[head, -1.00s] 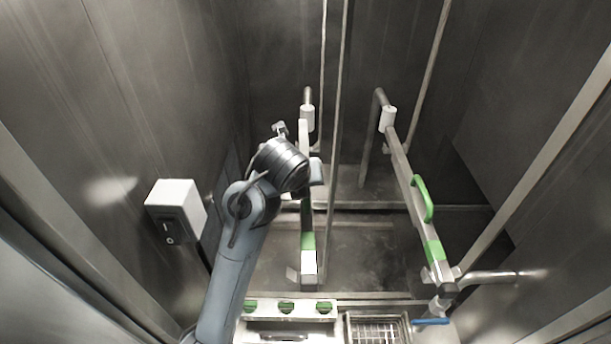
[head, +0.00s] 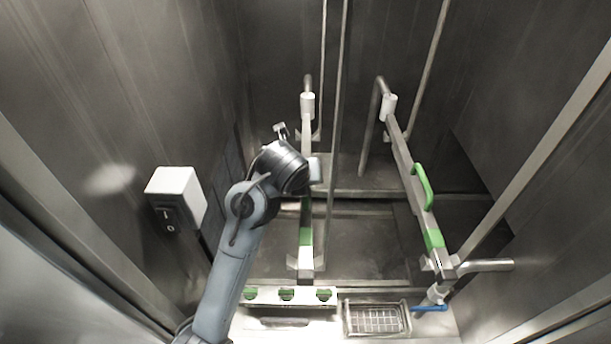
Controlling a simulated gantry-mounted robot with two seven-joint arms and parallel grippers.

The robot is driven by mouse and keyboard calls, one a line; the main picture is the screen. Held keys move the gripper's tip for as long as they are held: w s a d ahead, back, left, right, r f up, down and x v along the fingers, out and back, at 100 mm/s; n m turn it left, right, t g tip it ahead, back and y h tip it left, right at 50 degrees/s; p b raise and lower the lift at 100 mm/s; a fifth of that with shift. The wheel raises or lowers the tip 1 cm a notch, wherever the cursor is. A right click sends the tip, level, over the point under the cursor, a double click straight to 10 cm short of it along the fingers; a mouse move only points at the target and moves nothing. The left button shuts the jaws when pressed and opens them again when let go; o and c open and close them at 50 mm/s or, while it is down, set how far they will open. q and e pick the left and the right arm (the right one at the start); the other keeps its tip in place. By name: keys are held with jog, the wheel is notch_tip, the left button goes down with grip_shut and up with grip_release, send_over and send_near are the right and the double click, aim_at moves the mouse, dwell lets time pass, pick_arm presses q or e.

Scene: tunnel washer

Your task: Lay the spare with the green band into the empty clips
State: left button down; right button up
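A long pale bar with a green band (head: 306,236) runs from front to back left of centre. Small metal brackets (head: 292,262) show beside its front end, and its middle is partly hidden by my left arm. A second bar with a green band (head: 433,239) slants along the right side and has a green handle (head: 423,187). I cannot tell which bar is the spare, or whether either is seated in clips. My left gripper (head: 315,170) is at the left bar's middle, mostly hidden behind its own wrist; its fingers cannot be made out. My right gripper is out of view.
A white-and-black switch box (head: 177,198) is on the left wall. At the front are a panel with green knobs (head: 286,294), a wire basket (head: 375,318) and a blue-handled valve (head: 430,308). Thin upright pipes (head: 338,120) stand between the bars.

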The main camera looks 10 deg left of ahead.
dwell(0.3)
pick_arm(q)
jog(key=c, duration=0.9)
grip_release()
jog(key=shift+f, duration=0.15)
